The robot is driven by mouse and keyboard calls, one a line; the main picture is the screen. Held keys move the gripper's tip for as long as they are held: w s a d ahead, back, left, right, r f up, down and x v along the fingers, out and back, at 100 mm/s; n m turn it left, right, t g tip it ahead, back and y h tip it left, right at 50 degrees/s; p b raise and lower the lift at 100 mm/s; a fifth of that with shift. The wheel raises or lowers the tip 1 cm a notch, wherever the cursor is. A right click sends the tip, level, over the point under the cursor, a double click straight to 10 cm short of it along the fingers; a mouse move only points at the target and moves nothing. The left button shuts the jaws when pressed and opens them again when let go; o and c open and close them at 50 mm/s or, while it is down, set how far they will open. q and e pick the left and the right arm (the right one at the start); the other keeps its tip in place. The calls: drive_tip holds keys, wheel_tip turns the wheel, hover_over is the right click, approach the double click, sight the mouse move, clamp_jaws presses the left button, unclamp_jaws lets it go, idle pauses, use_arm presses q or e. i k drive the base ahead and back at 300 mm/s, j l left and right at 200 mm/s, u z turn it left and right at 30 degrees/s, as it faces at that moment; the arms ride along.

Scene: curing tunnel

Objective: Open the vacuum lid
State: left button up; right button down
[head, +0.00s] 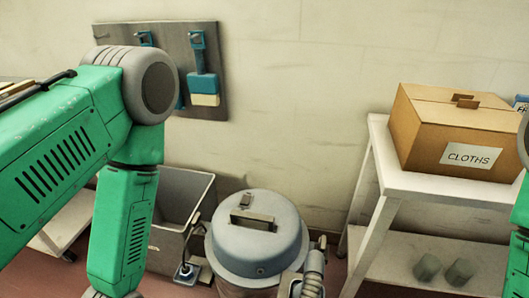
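The vacuum is a round grey canister standing on the floor at the bottom middle of the head view. Its domed lid (285,225) sits on top and looks closed, with a dark raised handle (252,220) across it. A ribbed grey part, seemingly a hose (314,268), stands against its right front side. The lower body is mostly cut off by the frame's bottom edge. My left arm comes in from the left and bends down to the left of the vacuum; its gripper is out of view. Only a sliver of my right arm shows at the right edge, without its gripper.
A grey open bin (182,205) stands left of the vacuum, by the wall. A white shelf table (388,165) at the right carries a cardboard box (420,125) labelled CLOTHS. Two cups (428,267) sit on its lower shelf. A tool board (218,50) hangs on the wall.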

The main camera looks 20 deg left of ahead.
sight(249, 247)
drive_tip(key=j+z, duration=0.25)
drive_tip(key=j, duration=0.35)
drive_tip(key=j+z, duration=0.2)
drive_tip(key=j, duration=0.4)
drive_tip(key=k+j+z, duration=0.25)
drive_tip(key=j, duration=0.35)
drive_tip(key=i, duration=0.1)
